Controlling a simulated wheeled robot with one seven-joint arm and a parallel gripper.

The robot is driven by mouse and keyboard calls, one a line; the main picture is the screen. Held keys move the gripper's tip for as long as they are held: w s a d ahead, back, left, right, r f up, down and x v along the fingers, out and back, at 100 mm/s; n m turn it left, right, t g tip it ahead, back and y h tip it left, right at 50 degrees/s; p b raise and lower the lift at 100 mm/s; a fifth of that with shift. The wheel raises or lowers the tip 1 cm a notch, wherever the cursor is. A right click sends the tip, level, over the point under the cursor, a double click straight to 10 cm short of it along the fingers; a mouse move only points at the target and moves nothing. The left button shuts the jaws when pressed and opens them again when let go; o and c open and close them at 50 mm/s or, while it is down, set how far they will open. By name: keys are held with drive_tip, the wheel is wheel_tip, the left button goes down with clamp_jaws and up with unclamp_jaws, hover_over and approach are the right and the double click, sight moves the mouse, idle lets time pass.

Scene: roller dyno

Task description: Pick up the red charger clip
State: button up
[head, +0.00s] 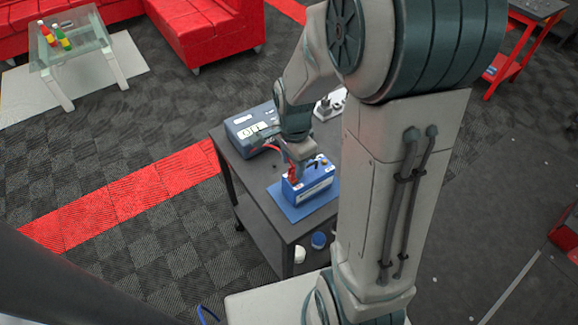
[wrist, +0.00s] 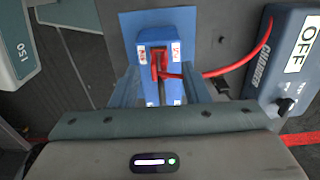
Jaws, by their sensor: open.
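The red charger clip (wrist: 162,66) is on top of the blue battery (wrist: 176,42) in the wrist view, near the battery's middle in that picture. In the head view the clip (head: 293,175) shows as a small red patch at the left end of the battery (head: 315,188), partly hidden by my gripper. My gripper (wrist: 160,84) is open, with one blue finger on each side of the clip and a gap to it. A red cable (wrist: 220,71) runs from the clip to the charger (wrist: 285,70). Whether the fingertips touch the battery cannot be told.
The battery stands on a blue mat (head: 297,213) on a dark cart (head: 240,172). The charger, its label reading OFF, is right of my gripper in the wrist view. A grey-blue device (wrist: 18,45) is at upper left there. Open floor lies left of the cart.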

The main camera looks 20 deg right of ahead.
sight(293, 168)
drive_tip(key=shift+f, duration=1.55)
clamp_jaws()
drive_tip(key=shift+w+r, duration=0.1)
drive_tip(key=shift+r, duration=0.05)
